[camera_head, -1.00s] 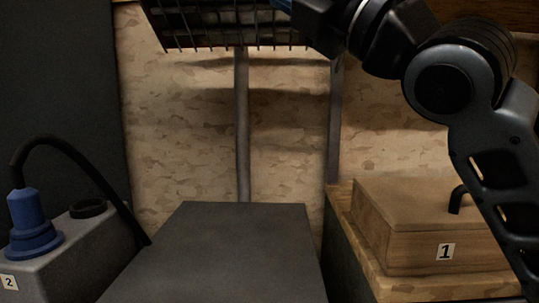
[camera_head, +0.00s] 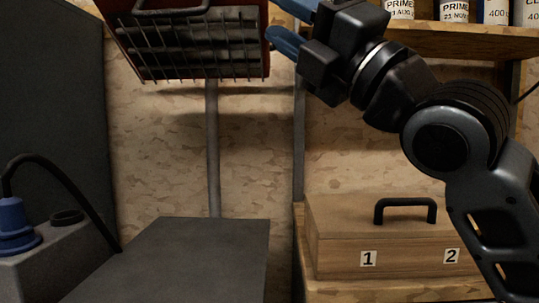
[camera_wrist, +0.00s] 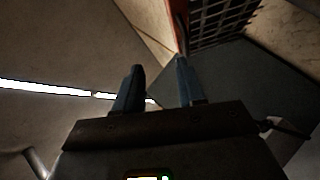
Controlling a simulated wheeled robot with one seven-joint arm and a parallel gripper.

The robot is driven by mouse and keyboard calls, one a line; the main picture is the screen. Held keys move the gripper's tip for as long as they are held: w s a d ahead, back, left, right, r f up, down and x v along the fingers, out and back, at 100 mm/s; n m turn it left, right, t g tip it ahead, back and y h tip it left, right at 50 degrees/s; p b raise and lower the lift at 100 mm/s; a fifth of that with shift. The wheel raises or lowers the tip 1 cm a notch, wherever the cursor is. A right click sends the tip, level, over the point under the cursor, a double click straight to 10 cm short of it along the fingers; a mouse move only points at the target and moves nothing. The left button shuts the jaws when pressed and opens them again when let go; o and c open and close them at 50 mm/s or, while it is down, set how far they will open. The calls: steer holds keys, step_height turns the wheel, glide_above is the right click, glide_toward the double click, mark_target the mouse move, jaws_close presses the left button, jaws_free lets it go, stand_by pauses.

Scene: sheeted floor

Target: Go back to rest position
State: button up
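My gripper (camera_head: 278,27) is raised at the top middle of the head view, just right of the grilled lamp or heater. Its two blue fingers point left and stand apart with nothing visible between them. The wrist view also shows the gripper (camera_wrist: 158,75) open, with an empty gap between its fingers. My arm reaches up from the lower right of the head view, bent at the elbow. I cannot tell whether the fingers touch the lamp.
A red-framed lamp or heater with a wire grille (camera_head: 195,48) stands on a grey pole (camera_head: 213,150). A wooden box (camera_head: 340,222) with a black handle sits lower right. A shelf (camera_head: 450,42) holds several cans. A blue plug (camera_head: 12,225) and a dark flat-topped block (camera_head: 175,255) are lower left.

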steer(key=s+d+f+m+t+h, duration=0.1)
steer(key=d+f+m+t+h, duration=0.4)
steer(key=f+m, duration=0.6)
steer(key=d+f+m+t+h, duration=0.4)
steer(key=f+m+h, duration=0.3)
steer(key=f+m, duration=0.35)
steer(key=s+d+f+m+g+h, duration=0.2)
steer(key=s+f+m+h, duration=0.4)
steer(key=f, duration=0.5)
steer(key=s+d+f+m+g+h, duration=0.25)
steer(key=s+f+m, duration=0.25)
steer(key=s+f, duration=0.5)
steer(key=s+d+f+m+g, duration=0.1)
steer(key=s+d+f+g, duration=0.15)
steer(key=s, duration=0.45)
steer(key=s+d+f+m+g, duration=0.1)
steer(key=s+f, duration=0.3)
steer(key=s, duration=0.3)
steer(key=s+d+f+m+g, duration=0.1)
steer(key=s+d+f, duration=0.15)
steer(key=s, duration=0.45)
step_height(320, 180, up, 20)
steer(key=p, duration=2)
steer(key=shift+s, duration=0.35)
steer(key=shift+a, duration=0.1)
